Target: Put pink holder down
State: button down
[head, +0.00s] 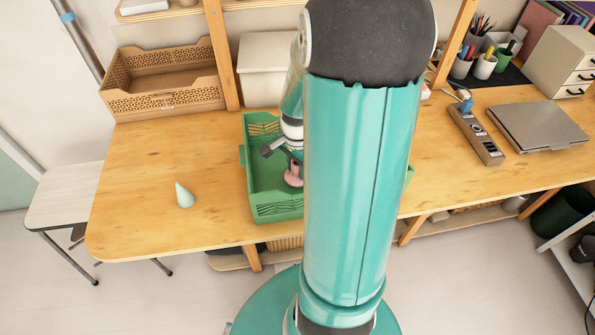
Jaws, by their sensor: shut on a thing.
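The pink holder (293,177) is small in the head view, inside the left part of the green crate (278,212). My gripper (288,162) reaches down into the crate and is shut on the holder from above. My own teal arm hides the right part of the crate and some of the gripper. I cannot tell whether the holder touches the crate floor.
A pale green cone (184,196) stands on the wooden table (140,215) left of the crate. A brown basket (165,85) sits behind. A power strip (477,135) and a laptop (540,126) lie at right. The table's front left is mostly clear.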

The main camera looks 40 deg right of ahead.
jog(key=shift+f, duration=1.25)
jog(key=shift+f, duration=0.15)
jog(key=c, duration=1)
grip_release()
jog(key=shift+c, duration=0.2)
notch_tip(320, 180, up, 12)
jog(key=shift+r, duration=0.2)
jog(key=s+a+r+n+t, duration=0.2)
jog(key=a+r+n, duration=0.5)
jog(key=a+n, duration=0.2)
jog(key=s+a+r+n+t, duration=0.3)
jog(key=a+r+n, duration=0.4)
jog(key=a, duration=0.7)
jog(key=shift+n+t, duration=0.3)
jog(key=shift+n, duration=0.8)
